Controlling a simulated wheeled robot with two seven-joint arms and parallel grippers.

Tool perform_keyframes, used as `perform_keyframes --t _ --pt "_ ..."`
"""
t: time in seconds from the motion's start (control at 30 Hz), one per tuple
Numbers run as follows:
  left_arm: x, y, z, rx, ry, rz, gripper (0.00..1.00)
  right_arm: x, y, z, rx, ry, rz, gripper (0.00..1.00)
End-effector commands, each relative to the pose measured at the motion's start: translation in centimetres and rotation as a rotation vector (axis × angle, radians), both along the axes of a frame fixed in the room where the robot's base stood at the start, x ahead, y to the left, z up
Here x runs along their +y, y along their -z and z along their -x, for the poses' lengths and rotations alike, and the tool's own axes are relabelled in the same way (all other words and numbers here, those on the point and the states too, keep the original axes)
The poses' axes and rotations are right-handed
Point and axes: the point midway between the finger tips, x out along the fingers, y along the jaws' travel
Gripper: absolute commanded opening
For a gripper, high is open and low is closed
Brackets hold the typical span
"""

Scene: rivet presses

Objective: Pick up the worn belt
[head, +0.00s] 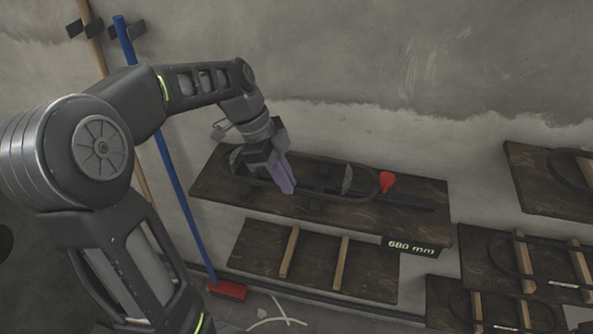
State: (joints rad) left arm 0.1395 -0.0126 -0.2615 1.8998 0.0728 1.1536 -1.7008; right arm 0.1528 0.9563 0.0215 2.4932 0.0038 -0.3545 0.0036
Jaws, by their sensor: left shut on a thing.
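A black belt loop (377,184) lies on the upper dark shelf board (415,187), above a "680 mm" label. Whether it is worn cannot be made out. My left gripper (287,188) is over the left half of this board, with its pale purple fingers pointing down into the loop area. It is shut on what looks like the black belt; the fingers hide the grip itself. The loop still looks low over the board. My right gripper is not in view.
A red piece (387,182) sits by the loop's right end. A lower board (320,276) with wooden bars is below. More boards with black loops (525,262) are at right. A blue-handled broom (173,170) leans at left. A pale strip (276,319) lies on the floor.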

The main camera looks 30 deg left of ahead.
Motion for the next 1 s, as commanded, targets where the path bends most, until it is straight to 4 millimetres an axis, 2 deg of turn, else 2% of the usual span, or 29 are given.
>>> perform_keyframes --t 0.67,0.87,1.0 --pt "0.1 -0.1 0.0 -0.001 0.000 0.000 0.00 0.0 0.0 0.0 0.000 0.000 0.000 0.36" --pt "0.8 -0.7 0.2 -0.002 -0.001 -0.001 0.00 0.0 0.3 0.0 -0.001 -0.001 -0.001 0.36" --pt "1.9 -1.6 0.5 -0.002 -0.003 -0.002 0.00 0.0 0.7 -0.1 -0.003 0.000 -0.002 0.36"
